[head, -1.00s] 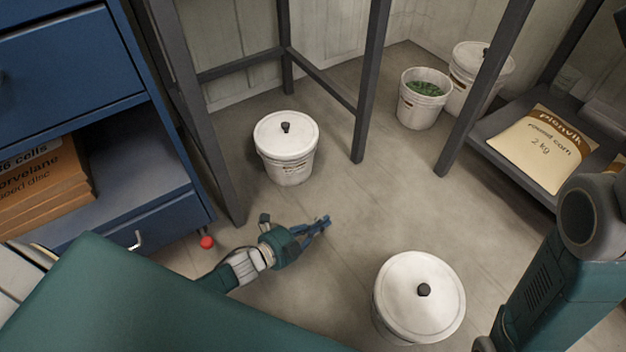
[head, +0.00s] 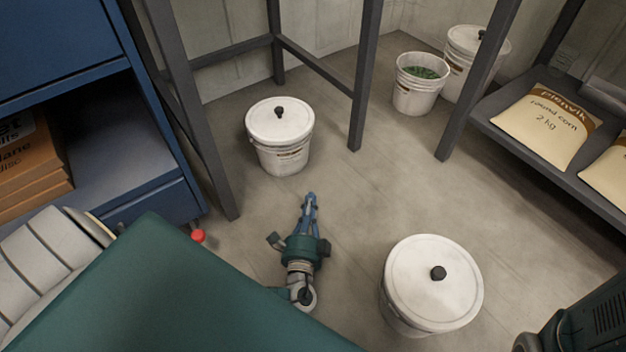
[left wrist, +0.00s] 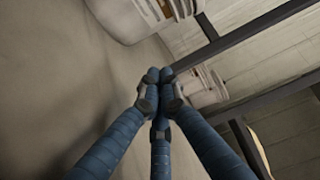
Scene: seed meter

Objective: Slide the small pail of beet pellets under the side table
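A white lidded pail (head: 280,146) with a black knob stands upright among the dark legs of the side table (head: 362,90). Its label is too small to read, so I cannot tell whether it holds beet pellets. My left gripper (head: 310,197) is low over the floor in front of that pail, apart from it, pointing at it. Its blue fingers meet at the tips in the left wrist view (left wrist: 160,75), with nothing between them. Two white pails show there, one at the top (left wrist: 125,18) and one beyond the fingertips (left wrist: 207,84). My right gripper is out of view.
Another lidded pail (head: 432,286) stands on open floor at the right front. An open pail of green pieces (head: 418,82) and a lidded one (head: 470,62) stand at the back. A low shelf (head: 500,142) holds corn bags. A blue cabinet (head: 150,165) is at left.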

